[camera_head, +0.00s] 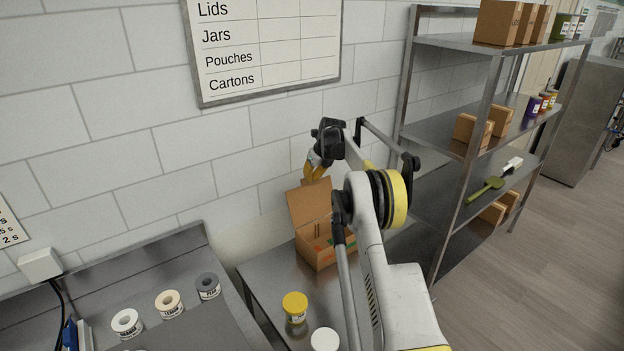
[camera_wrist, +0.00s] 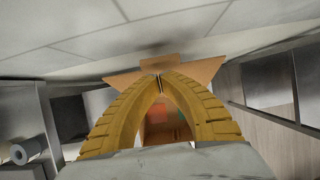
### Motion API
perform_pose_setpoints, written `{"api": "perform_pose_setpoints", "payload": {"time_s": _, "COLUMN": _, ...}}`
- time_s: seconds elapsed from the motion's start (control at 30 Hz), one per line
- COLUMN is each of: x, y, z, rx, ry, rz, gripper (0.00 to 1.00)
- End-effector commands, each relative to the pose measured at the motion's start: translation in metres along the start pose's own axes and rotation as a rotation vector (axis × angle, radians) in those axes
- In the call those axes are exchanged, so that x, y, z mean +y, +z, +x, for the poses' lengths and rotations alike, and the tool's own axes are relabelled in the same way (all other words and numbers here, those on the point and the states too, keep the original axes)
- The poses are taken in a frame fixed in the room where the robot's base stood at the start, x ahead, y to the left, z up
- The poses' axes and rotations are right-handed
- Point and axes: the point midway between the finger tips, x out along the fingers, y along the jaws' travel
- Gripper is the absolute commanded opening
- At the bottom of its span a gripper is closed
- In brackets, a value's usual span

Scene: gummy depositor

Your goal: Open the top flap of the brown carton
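The brown carton (camera_head: 326,247) stands on the steel counter against the tiled wall. Its top is open: a brown flap (camera_head: 309,205) stands up on the wall side, and reddish and green contents show inside. My gripper (camera_head: 314,174), with yellow fingers, is just above the raised flap's upper edge, pointing down. In the wrist view the fingertips (camera_wrist: 160,77) meet or nearly meet, with no object clearly between them. Brown flaps (camera_wrist: 206,70) spread beyond and beside the tips, and the carton's inside (camera_wrist: 163,122) shows between the fingers. I cannot tell whether the fingers touch the flap.
A yellow-lidded jar (camera_head: 295,308) and a white-lidded one (camera_head: 325,340) stand on the counter in front of the carton. Several tape-like rolls (camera_head: 169,304) lie to the left. A metal shelf rack (camera_head: 455,110) with boxes stands close on the right.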

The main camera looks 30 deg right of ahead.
Motion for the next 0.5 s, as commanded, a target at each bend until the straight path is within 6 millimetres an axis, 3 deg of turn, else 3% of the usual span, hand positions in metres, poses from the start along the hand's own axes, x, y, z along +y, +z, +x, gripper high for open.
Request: {"api": "perform_pose_setpoints", "payload": {"time_s": 0.5, "x": 0.0, "y": 0.007, "z": -0.024, "rx": 0.0, "ry": 0.0, "rz": 0.0, "gripper": 0.0}}
